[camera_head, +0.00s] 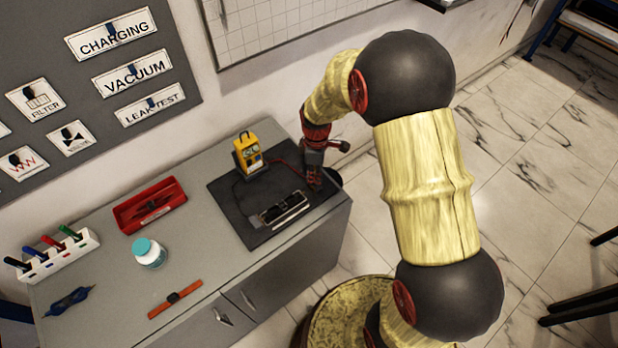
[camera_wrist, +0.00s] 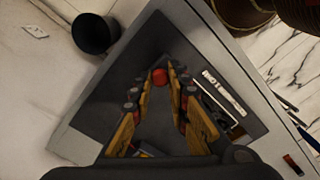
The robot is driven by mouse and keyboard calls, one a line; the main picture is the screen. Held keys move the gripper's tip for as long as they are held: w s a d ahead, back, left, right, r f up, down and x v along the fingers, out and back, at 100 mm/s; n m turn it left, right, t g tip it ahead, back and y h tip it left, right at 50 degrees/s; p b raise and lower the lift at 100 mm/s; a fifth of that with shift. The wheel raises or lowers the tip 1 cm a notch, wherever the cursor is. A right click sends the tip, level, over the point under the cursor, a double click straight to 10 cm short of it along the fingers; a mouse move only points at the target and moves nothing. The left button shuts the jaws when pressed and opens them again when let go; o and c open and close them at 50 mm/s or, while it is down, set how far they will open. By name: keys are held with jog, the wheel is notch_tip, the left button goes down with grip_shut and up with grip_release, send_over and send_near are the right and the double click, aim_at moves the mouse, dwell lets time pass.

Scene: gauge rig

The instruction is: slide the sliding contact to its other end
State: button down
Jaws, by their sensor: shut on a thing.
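A dark slide device with a pale label strip (camera_head: 284,208) lies on the black mat (camera_head: 232,205); it also shows in the wrist view (camera_wrist: 222,95), right of my fingers. My gripper (camera_head: 314,182) reaches down at the mat's right end, beyond the device's right end. In the wrist view my gripper (camera_wrist: 163,80) has its fingertips closed in around a red rounded knob (camera_wrist: 160,76). I cannot tell how the knob joins the slide device, and the sliding contact itself is not clearly visible. My gripper hides part of this area in the head view.
A yellow meter (camera_head: 248,154) with leads stands at the mat's back. A red tray (camera_head: 150,204), a white bottle (camera_head: 149,253) and a pen rack (camera_head: 53,254) stand to the left. A black bin (camera_wrist: 95,33) stands beyond the bench edge.

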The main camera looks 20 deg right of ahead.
jog(key=shift+w+d, duration=0.2)
jog(key=shift+d, duration=0.3)
jog(key=c, duration=2.1)
grip_release()
jog(key=shift+d, duration=0.15)
jog(key=shift+o, duration=1.3)
jog(key=shift+w+d, duration=0.1)
jog(key=shift+d, duration=0.2)
jog(key=shift+o, duration=0.8)
jog(key=shift+a, duration=0.1)
jog(key=shift+a+r, duration=0.1)
jog(key=shift+r, duration=0.35)
notch_tip(320, 180, up, 11)
